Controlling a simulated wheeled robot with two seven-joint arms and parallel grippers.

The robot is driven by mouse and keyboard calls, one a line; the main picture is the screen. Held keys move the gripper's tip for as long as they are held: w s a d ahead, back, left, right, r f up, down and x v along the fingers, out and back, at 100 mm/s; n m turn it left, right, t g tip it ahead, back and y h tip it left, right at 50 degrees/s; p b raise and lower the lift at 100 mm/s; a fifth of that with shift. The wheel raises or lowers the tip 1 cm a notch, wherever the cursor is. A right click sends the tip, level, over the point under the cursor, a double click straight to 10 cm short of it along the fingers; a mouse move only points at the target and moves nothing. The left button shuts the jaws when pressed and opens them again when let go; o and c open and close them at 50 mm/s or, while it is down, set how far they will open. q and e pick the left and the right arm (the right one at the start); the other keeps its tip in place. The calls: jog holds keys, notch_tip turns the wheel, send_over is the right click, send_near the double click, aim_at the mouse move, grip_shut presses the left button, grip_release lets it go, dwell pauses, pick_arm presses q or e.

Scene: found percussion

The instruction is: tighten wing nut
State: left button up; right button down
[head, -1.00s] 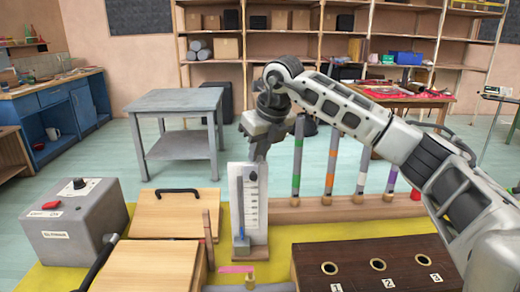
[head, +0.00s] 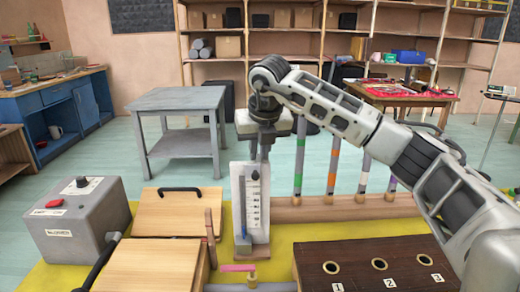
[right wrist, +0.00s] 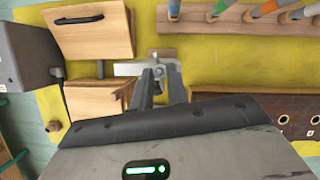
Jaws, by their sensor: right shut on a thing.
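A white upright board (head: 259,228) with a dark scale stands in the middle of the yellow mat, with a grey bar (head: 243,205) along its left side. My right gripper (head: 262,158) points down at the board's top edge. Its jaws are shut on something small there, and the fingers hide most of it. A small rounded grey part (head: 255,175) shows just below the fingertips. I cannot tell for certain which part is the wing nut. In the right wrist view the fingers (right wrist: 160,84) reach the pale top of the board (right wrist: 128,69). My left gripper is not in view.
A wooden box (head: 176,212) with a black handle and a grey control box (head: 80,218) stand left. A dark numbered box (head: 375,265) is front right. Striped posts (head: 333,165) rise from a rail behind. A pink strip (head: 238,268) lies in front.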

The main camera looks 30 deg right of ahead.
jog(key=m, duration=0.1)
jog(key=m+g+h, duration=0.1)
jog(key=m, duration=0.1)
jog(key=shift+a+m, duration=0.2)
jog(key=shift+m, duration=0.1)
jog(key=m, duration=0.1)
jog(key=m+h+p, duration=0.1)
jog(key=shift+w+a+r+m+g, duration=0.1)
jog(key=shift+w+a+m+g, duration=0.05)
jog(key=shift+m+g, duration=0.15)
jog(key=shift+m+h, duration=0.3)
jog(key=shift+m, duration=0.4)
jog(key=shift+g, duration=0.3)
